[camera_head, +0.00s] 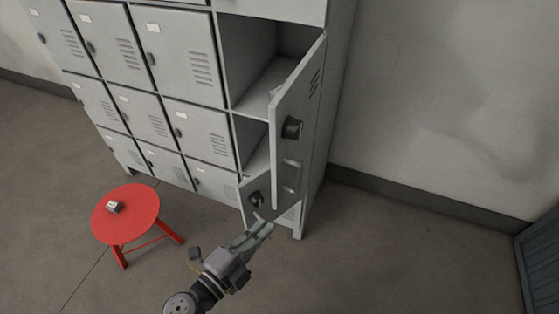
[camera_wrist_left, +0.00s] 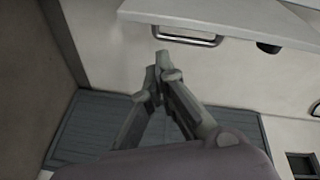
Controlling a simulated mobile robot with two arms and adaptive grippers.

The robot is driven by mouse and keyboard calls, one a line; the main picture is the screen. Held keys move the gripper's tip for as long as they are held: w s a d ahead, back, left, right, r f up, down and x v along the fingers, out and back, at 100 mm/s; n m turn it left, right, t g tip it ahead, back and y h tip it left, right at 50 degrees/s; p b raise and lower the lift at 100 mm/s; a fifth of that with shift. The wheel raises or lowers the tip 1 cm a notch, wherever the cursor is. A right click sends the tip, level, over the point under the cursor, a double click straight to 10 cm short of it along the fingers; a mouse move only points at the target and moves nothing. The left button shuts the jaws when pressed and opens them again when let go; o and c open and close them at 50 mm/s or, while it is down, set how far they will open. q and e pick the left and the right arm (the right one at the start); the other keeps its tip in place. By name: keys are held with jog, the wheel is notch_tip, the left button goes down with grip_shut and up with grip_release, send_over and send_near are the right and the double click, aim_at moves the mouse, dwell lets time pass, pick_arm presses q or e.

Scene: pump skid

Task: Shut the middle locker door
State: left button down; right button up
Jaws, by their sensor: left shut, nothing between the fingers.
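A grey locker bank (camera_head: 165,70) stands at the upper left and middle in the head view. In its right column, two doors stand open. The larger upper open door (camera_head: 297,110) swings out to the right, with a black knob and a bar handle. Below it, a lower open door (camera_head: 248,188) has a black knob and is partly covered by the upper one. I cannot tell for certain which is the middle door. My left gripper (camera_head: 265,229) is shut and empty, just below the lower door. In the left wrist view its fingers (camera_wrist_left: 159,75) meet before a pale panel with a handle (camera_wrist_left: 188,38).
A red stool (camera_head: 126,214) with a small object (camera_head: 113,207) on it stands to the left. A pale wall (camera_head: 440,110) lies to the right, and a dark slatted unit (camera_head: 541,262) is at the right edge. The floor right of my gripper is clear.

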pick_arm(q)
notch_tip(320, 180, up, 12)
jog(key=s+d+r+m+h+p, duration=0.1)
jog(key=s+m+h+p, duration=0.1)
jog(key=m, duration=0.3)
jog(key=p, duration=0.2)
send_over(280, 175)
jog(key=s, duration=0.5)
jog(key=shift+w+d+f, duration=0.2)
jog(key=shift+f, duration=0.1)
pick_arm(e)
notch_tip(280, 175, up, 5)
jog(key=shift+s, duration=0.1)
jog(key=shift+d, duration=0.1)
